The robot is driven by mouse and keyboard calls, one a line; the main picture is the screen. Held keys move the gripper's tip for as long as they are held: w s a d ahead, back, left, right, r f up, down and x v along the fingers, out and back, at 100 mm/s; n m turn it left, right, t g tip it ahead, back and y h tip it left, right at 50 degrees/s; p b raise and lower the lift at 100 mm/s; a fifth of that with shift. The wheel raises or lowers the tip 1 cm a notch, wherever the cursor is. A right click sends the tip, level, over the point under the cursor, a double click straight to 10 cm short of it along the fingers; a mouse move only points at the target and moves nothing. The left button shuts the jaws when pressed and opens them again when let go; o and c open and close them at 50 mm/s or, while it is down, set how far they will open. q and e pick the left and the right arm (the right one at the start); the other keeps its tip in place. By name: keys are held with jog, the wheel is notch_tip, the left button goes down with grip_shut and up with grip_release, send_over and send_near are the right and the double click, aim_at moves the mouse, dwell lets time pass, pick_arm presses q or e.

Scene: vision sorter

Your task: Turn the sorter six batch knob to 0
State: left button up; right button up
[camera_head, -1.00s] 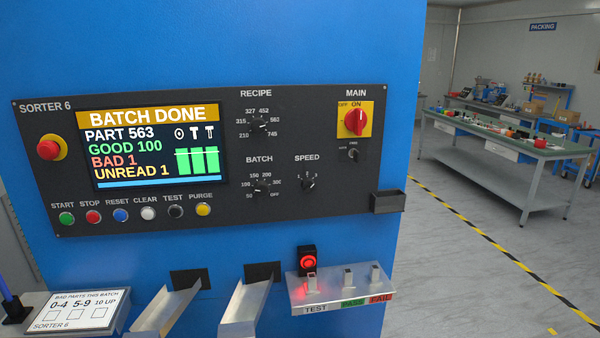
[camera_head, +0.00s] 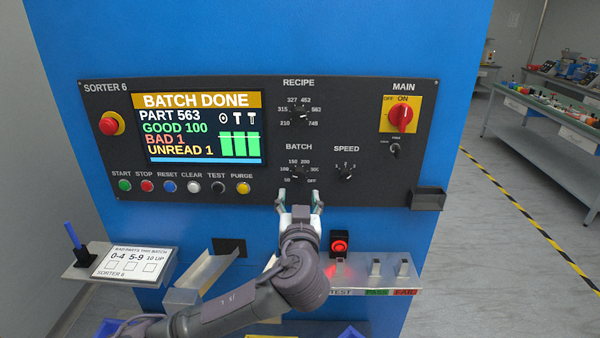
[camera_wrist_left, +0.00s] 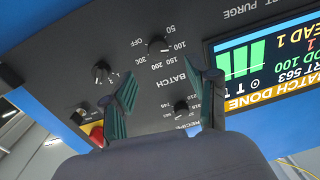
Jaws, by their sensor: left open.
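The batch knob (camera_head: 298,172) is a small black dial on the dark panel, under the word BATCH. Its marks run 50, 100, 150, 200, 300 and OFF; I see no 0 mark. Where its pointer stands is too small to tell. The knob also shows in the left wrist view (camera_wrist_left: 157,45), upside down. My left gripper (camera_head: 300,197) is open and empty, just below the knob in the head view. In the wrist view its two fingers (camera_wrist_left: 171,80) are spread, and the knob shows beyond them, apart from both. My right gripper is not in view.
The recipe knob (camera_head: 299,115) is above and the speed knob (camera_head: 346,174) is to the right. The screen (camera_head: 199,129) reads BATCH DONE. A row of buttons (camera_head: 168,186), a red main switch (camera_head: 402,118) and a small black bin (camera_head: 428,199) are nearby. Chutes (camera_head: 205,276) stick out below.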

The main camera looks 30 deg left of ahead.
aim_at(299, 177)
pick_arm(q)
jog(key=p+x, duration=0.2)
jog(key=x, duration=0.4)
jog(key=shift+w+a+r+p, duration=0.1)
jog(key=shift+w+p, duration=0.2)
jog(key=shift+w+a, duration=0.45)
jog(key=shift+w, duration=0.15)
jog(key=shift+c, duration=0.2)
